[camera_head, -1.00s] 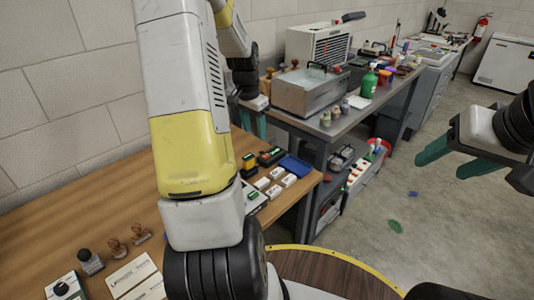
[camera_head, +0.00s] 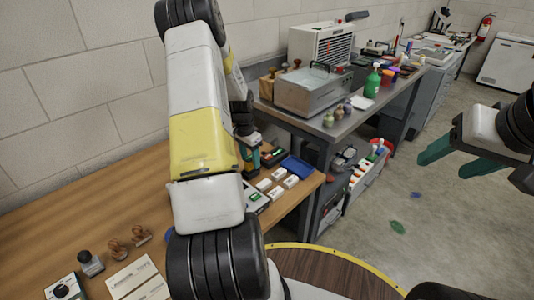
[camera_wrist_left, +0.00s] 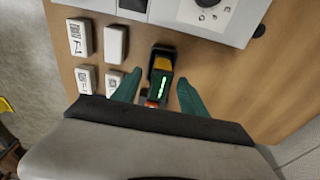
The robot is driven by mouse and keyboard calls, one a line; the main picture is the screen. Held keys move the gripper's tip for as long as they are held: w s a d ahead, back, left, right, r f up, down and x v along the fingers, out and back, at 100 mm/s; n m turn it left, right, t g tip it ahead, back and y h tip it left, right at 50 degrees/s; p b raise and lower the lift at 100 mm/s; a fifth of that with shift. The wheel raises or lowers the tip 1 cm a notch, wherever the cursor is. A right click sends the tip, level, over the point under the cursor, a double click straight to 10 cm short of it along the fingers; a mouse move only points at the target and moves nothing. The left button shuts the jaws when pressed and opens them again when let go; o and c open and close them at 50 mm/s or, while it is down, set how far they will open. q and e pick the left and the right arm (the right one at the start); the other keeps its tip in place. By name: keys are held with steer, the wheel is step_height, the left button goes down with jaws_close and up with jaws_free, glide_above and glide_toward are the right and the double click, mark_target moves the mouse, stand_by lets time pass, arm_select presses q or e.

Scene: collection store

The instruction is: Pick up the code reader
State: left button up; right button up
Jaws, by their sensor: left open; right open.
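A small black and yellow device with a lit green strip, which looks like the code reader (camera_wrist_left: 161,78), lies on the wooden table in the left wrist view. My left gripper (camera_wrist_left: 159,82) is open above it, with one teal finger on each side. I cannot tell whether the fingers touch it. In the head view my left gripper (camera_head: 250,158) is low over the table, partly behind my own arm, and mostly hides this device. My right gripper (camera_head: 462,153) is open and empty over the floor at the right.
Several white blocks (camera_head: 277,174) and a blue tray (camera_head: 297,167) lie beside the left gripper. Another dark device (camera_head: 273,156) is close behind it. Stamps (camera_head: 118,250) stand at the table's front left. A grey bench (camera_head: 340,128) with equipment stands beyond.

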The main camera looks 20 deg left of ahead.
arm_select(q)
jaws_close()
stand_by(0.3)
step_height(320, 180, up, 10)
stand_by(0.5)
